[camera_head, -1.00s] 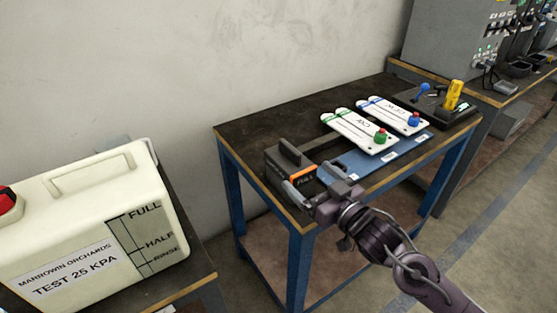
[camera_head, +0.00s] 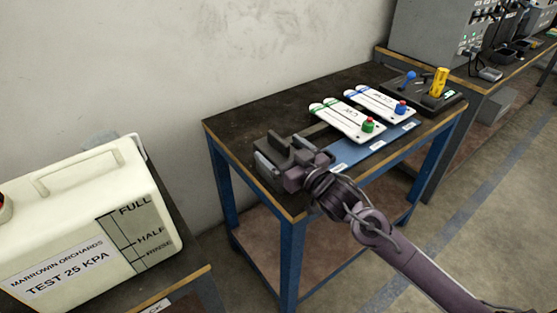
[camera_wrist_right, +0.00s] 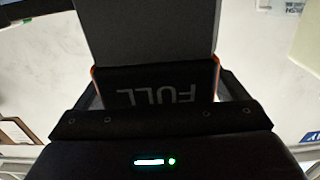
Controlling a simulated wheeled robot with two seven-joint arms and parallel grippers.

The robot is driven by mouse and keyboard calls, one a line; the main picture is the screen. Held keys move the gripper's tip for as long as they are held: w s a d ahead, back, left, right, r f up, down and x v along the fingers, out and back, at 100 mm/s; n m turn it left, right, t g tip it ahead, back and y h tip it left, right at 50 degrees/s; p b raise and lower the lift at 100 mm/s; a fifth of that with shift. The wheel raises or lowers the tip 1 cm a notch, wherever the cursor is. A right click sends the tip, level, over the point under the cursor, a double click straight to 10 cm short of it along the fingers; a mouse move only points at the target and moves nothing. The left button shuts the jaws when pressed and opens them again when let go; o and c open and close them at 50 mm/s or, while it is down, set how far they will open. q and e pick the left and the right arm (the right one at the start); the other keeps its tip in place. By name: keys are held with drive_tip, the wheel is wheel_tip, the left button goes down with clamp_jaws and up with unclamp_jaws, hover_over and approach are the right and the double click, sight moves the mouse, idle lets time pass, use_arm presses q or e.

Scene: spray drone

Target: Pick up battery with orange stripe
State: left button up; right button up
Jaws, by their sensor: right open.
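The battery (camera_head: 277,142) is a dark box with a raised handle, at the near left corner of the blue-legged table. My right gripper (camera_head: 288,157) is at the battery, with its jaws open around it. In the right wrist view the battery (camera_wrist_right: 158,94) sits between the two fingers, its FULL lettering upside down and orange showing at both side edges. In the head view the gripper hides most of the orange stripe and label. I cannot tell whether the fingers touch the battery. My left gripper is not in view.
On the same table (camera_head: 240,124) are white plates with a green knob (camera_head: 368,125) and a blue-red knob (camera_head: 401,107), and a black tray with a yellow handle (camera_head: 439,82). A white tank (camera_head: 70,215) stands at the left. The table's back left is bare.

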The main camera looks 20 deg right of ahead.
drive_tip(key=c, duration=1.8)
drive_tip(key=shift+r, duration=0.25)
drive_tip(key=shift+c, duration=0.4)
